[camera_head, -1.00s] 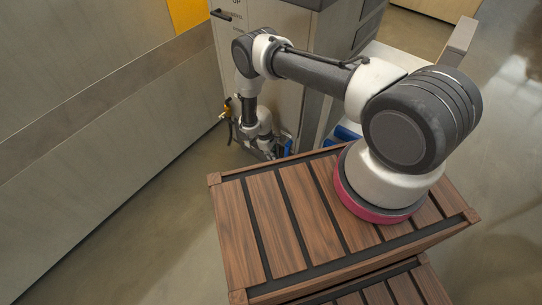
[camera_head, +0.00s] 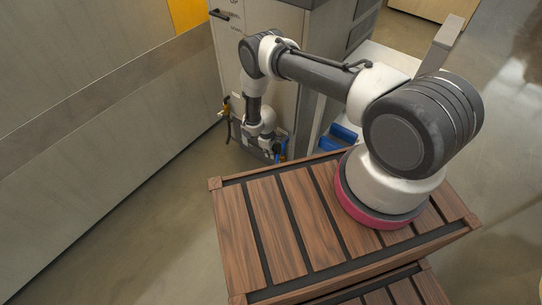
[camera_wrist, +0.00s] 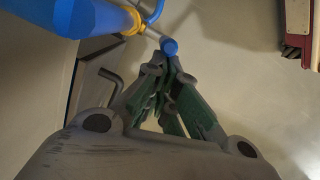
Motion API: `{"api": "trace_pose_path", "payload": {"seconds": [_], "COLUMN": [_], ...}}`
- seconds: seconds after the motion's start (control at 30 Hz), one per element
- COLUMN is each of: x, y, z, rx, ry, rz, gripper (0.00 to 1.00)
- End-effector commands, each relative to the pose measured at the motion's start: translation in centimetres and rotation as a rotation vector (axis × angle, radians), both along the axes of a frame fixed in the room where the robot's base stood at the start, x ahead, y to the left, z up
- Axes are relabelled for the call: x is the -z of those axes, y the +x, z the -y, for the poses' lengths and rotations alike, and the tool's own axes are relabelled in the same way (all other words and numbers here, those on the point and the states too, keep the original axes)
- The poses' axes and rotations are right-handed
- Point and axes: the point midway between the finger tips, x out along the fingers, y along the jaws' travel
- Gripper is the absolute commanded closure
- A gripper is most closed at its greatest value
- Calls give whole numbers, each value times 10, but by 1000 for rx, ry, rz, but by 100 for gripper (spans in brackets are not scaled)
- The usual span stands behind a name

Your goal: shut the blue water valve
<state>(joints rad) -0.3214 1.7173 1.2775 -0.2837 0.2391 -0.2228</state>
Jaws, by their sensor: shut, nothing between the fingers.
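A blue part (camera_head: 284,148), seemingly the blue water valve, shows low at the cabinet's right edge in the head view. In the wrist view a thick blue cylinder (camera_wrist: 90,14) with a yellow collar fills the upper left. A thin metal rod runs from it to a round blue end (camera_wrist: 169,46). My gripper (camera_wrist: 166,62) is shut and empty, with its fingertips right by that blue end; I cannot tell whether they touch. In the head view my gripper (camera_head: 272,152) is small and partly merged with the parts beside it.
A grey cabinet (camera_head: 262,75) stands behind my arm. A yellow-handled part (camera_head: 227,106) hangs at its left edge. Blue objects (camera_head: 338,138) lie to the right of the cabinet. A long wall panel (camera_head: 90,130) bounds the left, with bare floor (camera_head: 140,235) before it.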

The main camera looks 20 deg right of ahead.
Motion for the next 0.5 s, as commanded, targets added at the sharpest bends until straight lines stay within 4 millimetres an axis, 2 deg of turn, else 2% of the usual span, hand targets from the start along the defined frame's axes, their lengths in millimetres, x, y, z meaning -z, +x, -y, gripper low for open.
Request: {"api": "trace_pose_path", "payload": {"seconds": [0.27,0.5], "x": [0,-6], "y": [3,-3], "z": [1,11], "rx": [2,5], "ry": [67,148], "rz": [68,213], "gripper": [100,100]}}
